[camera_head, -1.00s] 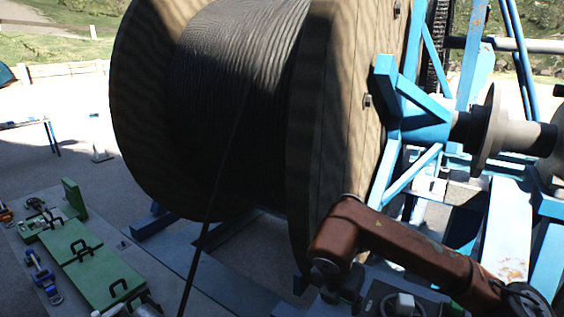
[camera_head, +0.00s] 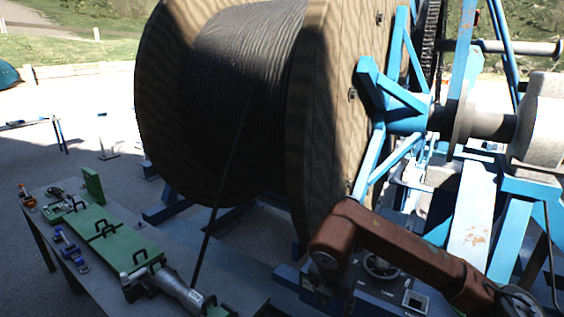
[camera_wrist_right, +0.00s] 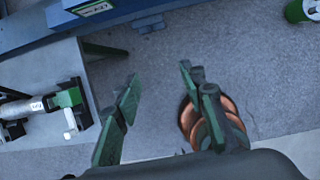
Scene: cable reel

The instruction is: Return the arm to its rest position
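My right arm (camera_head: 405,255), rusty brown, comes in from the lower right and is bent in front of the reel stand in the head view. Its gripper is not clearly visible there. In the right wrist view the right gripper's two green fingers (camera_wrist_right: 160,77) stand apart with only grey ground between their tips. A rounded copper-coloured thing (camera_wrist_right: 230,112) shows partly behind the right-hand finger; I cannot tell what it is. My left arm and gripper are in neither view.
A large wooden cable reel (camera_head: 325,125) with black cable (camera_head: 245,75) stands in a blue frame (camera_head: 475,215). A cable strand runs down to a bench (camera_head: 235,285) with green plates (camera_head: 90,230) and a silver cylinder (camera_head: 180,290).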

